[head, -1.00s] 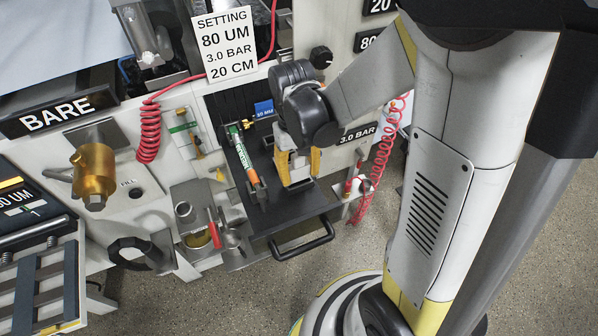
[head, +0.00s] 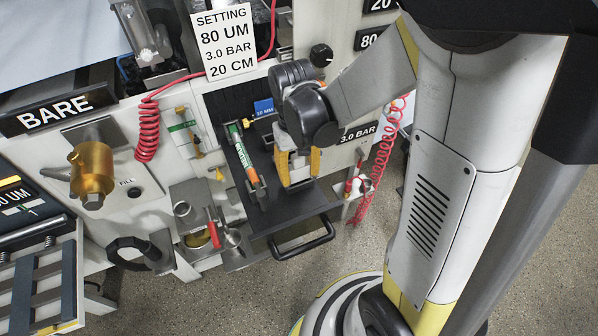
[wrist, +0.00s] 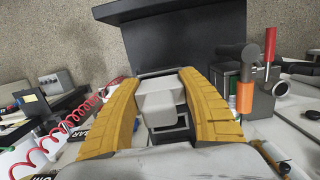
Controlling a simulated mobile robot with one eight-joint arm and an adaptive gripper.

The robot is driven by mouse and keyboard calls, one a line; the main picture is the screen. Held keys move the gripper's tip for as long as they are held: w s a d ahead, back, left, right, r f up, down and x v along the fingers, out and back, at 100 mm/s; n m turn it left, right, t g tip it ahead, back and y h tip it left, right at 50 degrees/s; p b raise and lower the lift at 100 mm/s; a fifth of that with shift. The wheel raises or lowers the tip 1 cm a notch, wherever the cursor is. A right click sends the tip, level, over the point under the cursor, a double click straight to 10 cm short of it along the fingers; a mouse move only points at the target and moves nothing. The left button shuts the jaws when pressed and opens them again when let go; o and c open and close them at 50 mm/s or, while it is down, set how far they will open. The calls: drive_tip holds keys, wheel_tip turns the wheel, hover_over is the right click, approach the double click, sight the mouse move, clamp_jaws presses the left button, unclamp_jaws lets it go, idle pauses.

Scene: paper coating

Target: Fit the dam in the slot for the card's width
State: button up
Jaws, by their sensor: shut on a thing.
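My gripper (head: 299,182) points down over the black drawer-like tray (head: 283,212) in the head view. In the wrist view its two yellow fingers (wrist: 162,100) are closed on a pale grey block (wrist: 160,97), which looks to be the dam. A dark square-edged part (wrist: 172,132) shows just below the block; I cannot tell whether they touch. A small blue label (head: 264,107) with white lettering stands at the back of the tray. The slots for the card widths cannot be made out, and my wrist hides part of the tray.
Metal cups and a red handle (head: 213,234) are further left. A coiled red hose (head: 383,155) hangs at the right. The tray's black handle (head: 301,240) juts out in front.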

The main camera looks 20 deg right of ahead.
sight(296, 153)
drive_tip(key=shift+f+b, duration=0.7)
drive_tip(key=shift+f, duration=0.1)
drive_tip(key=o, duration=1.4)
drive_tip(key=r, duration=0.4)
drive_tip(key=w+r, duration=0.1)
drive_tip(key=r, duration=0.7)
drive_tip(key=shift+w, duration=0.2)
drive_tip(key=shift+f, duration=0.15)
drive_tip(key=s+f+t+b, duration=0.2)
drive_tip(key=b, duration=0.2)
drive_tip(key=s+f+t+b, duration=0.2)
drive_tip(key=f+t+b, duration=0.1)
drive_tip(key=b, duration=0.1)
drive_tip(key=s+f+t+b, duration=0.2)
drive_tip(key=f+b, duration=0.1)
drive_tip(key=b, duration=0.1)
drive_tip(key=shift+f, duration=0.2)
drive_tip(key=shift+s+f+t+b, duration=0.15)
drive_tip(key=shift+f+t+b, duration=0.2)
drive_tip(key=shift+t+b, duration=0.35)
